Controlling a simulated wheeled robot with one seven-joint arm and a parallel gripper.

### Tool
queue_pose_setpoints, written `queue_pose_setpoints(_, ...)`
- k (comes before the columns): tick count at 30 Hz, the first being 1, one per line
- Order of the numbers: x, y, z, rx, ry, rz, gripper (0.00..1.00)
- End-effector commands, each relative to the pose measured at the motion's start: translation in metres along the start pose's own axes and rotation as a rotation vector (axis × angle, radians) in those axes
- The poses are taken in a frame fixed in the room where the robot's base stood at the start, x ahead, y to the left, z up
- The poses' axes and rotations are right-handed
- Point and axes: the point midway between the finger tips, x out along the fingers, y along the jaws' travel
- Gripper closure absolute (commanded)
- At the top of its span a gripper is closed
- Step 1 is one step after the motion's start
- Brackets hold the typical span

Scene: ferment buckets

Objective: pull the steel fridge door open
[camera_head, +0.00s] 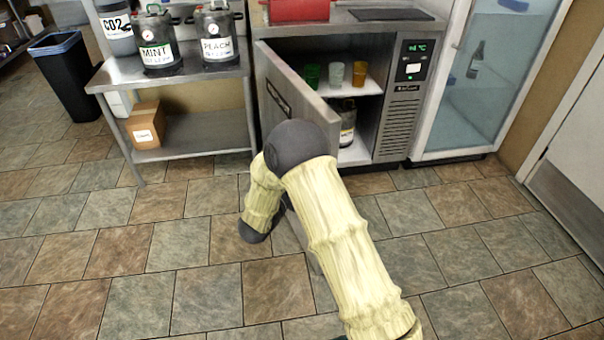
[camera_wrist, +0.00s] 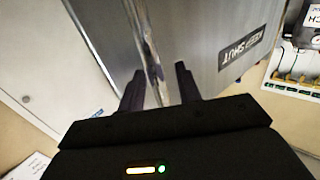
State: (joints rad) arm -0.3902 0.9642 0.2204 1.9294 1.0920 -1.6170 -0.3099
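The steel fridge door (camera_head: 285,85) stands wide open in the head view, hinged on the left of the under-counter fridge (camera_head: 403,115) and swung out towards me. In the wrist view the door (camera_wrist: 205,45) fills the upper middle, with an upside-down "KEEP SHUT" label (camera_wrist: 243,48). My gripper (camera_wrist: 158,88) has one dark finger on each side of the door's free edge. The fingers are apart, with some space showing beside the edge; I cannot make out firm contact. In the head view my arm hides the gripper and the door's lower part.
Inside the fridge are cups (camera_head: 336,74) on a shelf and a labelled keg (camera_head: 347,125) below. Left is a steel rack (camera_head: 190,70) with kegs on top and a cardboard box (camera_head: 146,124) below. A glass-door cooler (camera_head: 480,75) stands right. The tiled floor in front is clear.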

Motion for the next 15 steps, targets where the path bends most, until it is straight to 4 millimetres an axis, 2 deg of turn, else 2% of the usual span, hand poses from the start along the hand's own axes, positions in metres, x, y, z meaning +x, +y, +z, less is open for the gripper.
queue_pose_setpoints(5, -0.026, -0.001, -0.002, -0.003, -0.001, -0.004, 0.66)
queue_pose_setpoints(15, -0.094, -0.001, -0.002, -0.001, 0.000, -0.004, 0.66)
